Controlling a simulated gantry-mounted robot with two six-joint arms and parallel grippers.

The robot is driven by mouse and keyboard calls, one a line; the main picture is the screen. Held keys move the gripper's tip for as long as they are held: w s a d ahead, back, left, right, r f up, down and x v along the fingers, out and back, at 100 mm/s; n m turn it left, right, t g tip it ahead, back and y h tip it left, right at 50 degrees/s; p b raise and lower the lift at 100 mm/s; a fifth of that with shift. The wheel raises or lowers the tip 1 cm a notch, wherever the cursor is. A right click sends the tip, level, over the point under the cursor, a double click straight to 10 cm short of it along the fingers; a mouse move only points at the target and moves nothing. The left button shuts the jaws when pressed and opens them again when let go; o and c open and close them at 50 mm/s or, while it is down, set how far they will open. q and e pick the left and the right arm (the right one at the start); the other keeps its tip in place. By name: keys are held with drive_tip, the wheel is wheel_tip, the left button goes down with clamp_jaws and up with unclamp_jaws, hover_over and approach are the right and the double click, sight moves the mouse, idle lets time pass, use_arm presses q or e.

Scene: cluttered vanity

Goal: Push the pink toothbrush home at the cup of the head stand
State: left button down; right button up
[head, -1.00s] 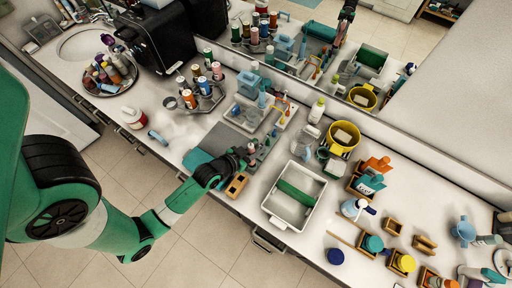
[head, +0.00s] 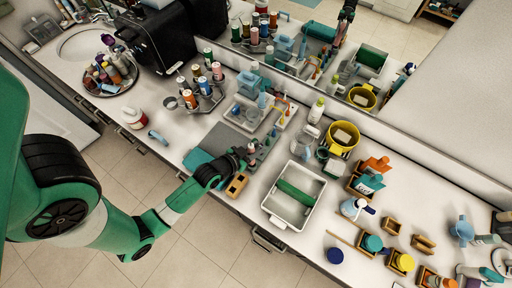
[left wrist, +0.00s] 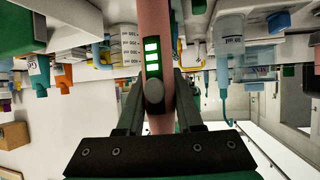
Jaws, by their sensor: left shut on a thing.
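My left gripper (head: 243,157) is low over the front part of the counter, by the grey mat (head: 222,141). In the left wrist view the left gripper (left wrist: 157,100) is shut on the pink toothbrush (left wrist: 154,40), a thick handle with a grey button and lit green bars. The handle stands upright between the fingers in that view, and its ends are out of sight. In the head view only a small pink bit shows at the fingertips. I cannot clearly pick out the head stand or its cup. My right gripper is not in view.
A white tray (head: 289,222) with a green roll is right of the gripper. A small wooden block (head: 237,185) lies close in front. A pale organiser tray (head: 238,108) with bottles is behind, before the mirror. A yellow bowl (head: 343,148) stands further right.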

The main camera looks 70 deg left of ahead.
use_arm(q)
drive_tip(key=shift+f, duration=0.2)
drive_tip(key=shift+f+b, duration=0.3)
drive_tip(key=shift+b, duration=0.1)
drive_tip(key=shift+f+b, duration=0.95)
drive_tip(key=shift+f, duration=0.3)
idle(0.7)
drive_tip(key=shift+f, duration=0.1)
drive_tip(key=shift+f, duration=0.35)
drive_tip(key=shift+f+b, duration=0.3)
drive_tip(key=shift+b, duration=0.1)
drive_tip(key=shift+c, duration=2.4)
unclamp_jaws()
